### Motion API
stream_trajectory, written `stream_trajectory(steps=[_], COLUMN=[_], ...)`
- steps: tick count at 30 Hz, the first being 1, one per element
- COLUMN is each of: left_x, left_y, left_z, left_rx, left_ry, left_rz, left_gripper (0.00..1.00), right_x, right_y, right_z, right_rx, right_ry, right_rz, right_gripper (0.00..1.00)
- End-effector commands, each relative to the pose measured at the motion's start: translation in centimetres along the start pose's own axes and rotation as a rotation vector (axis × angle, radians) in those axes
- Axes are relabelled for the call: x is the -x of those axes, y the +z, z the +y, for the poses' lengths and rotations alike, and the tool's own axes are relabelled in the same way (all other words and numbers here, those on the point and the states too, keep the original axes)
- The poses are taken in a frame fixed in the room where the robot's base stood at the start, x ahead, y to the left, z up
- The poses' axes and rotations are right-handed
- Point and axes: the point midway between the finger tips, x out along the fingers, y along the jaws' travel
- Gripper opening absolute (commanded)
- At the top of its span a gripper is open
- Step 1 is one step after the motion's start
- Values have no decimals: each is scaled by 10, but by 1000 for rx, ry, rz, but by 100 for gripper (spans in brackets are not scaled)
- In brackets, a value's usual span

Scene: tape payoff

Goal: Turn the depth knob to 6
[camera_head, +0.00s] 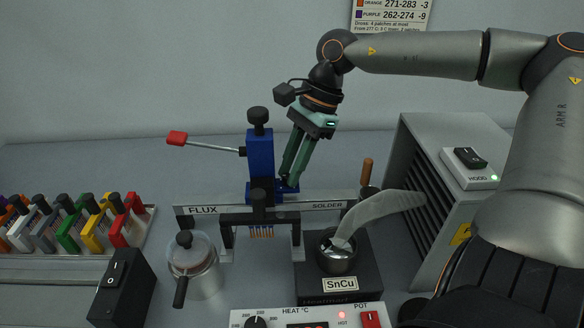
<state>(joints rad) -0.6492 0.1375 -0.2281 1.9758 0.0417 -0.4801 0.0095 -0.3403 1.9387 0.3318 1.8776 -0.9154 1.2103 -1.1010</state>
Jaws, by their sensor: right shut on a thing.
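The blue carriage (260,155) stands upright on the rail marked FLUX and SOLDER. It has a black knob on top (258,116) and a lever with a red grip (177,138) on its left. My right gripper (288,184) reaches down from the upper right, with green fingers shut at the carriage's lower right side. They are on a small dark part there, which looks like the depth knob; the fingertips mostly hide it. No number or pointer on it can be read. My left gripper is not in view.
Below the rail hang several orange-tipped leads (261,231). The lidded flux pot (193,262) stands front left, the SnCu solder pot (337,260) front right. A heat panel (290,318) is at the front. A rack of coloured clips (75,225) is left; a grey hood box (440,150) is right.

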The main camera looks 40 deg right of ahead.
Motion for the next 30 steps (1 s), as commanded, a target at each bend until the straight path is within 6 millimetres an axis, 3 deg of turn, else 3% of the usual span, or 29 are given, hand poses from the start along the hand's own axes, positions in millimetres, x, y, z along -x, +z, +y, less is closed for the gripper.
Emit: stream_trajectory(steps=[17, 18, 25, 30], left_x=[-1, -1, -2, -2], left_y=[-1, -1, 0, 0], left_z=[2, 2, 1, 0], left_rx=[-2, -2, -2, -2], left_ry=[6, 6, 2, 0], left_rz=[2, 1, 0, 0], left_gripper=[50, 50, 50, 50], right_x=[0, 0, 0, 0], right_y=[0, 0, 0, 0], right_z=[-1, -1, -1, -1], right_rx=[38, 37, 37, 37], right_ry=[13, 13, 13, 13], right_rz=[0, 0, 0, -1], right_gripper=[0, 25, 51, 52])
